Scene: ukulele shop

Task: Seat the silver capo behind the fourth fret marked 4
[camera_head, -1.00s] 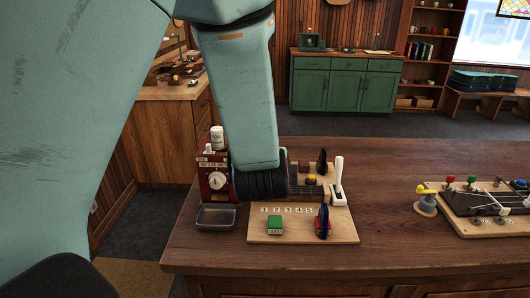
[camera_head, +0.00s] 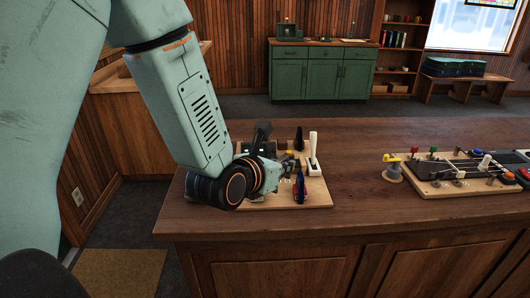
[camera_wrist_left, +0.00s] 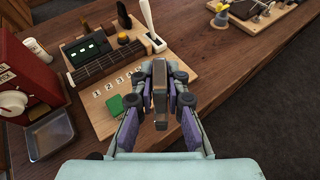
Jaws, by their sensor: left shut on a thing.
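My left gripper (camera_head: 280,170) is over the wooden board (camera_head: 321,198) on the counter. In the left wrist view, its fingers (camera_wrist_left: 160,100) are closed around an upright grey bar, which looks like the silver capo (camera_wrist_left: 160,104). The dark fretboard (camera_wrist_left: 108,66) lies beyond and to the left of the fingertips, and the held piece appears apart from it. The row of number tiles (camera_wrist_left: 112,85) runs along the near side of the fretboard; the fingers cover its right end. My right gripper is not in view.
A white lever (camera_head: 313,150) rises at the back. A red box (camera_wrist_left: 22,85) and metal tray (camera_wrist_left: 50,134) stand left. Another board (camera_head: 440,187) is right.

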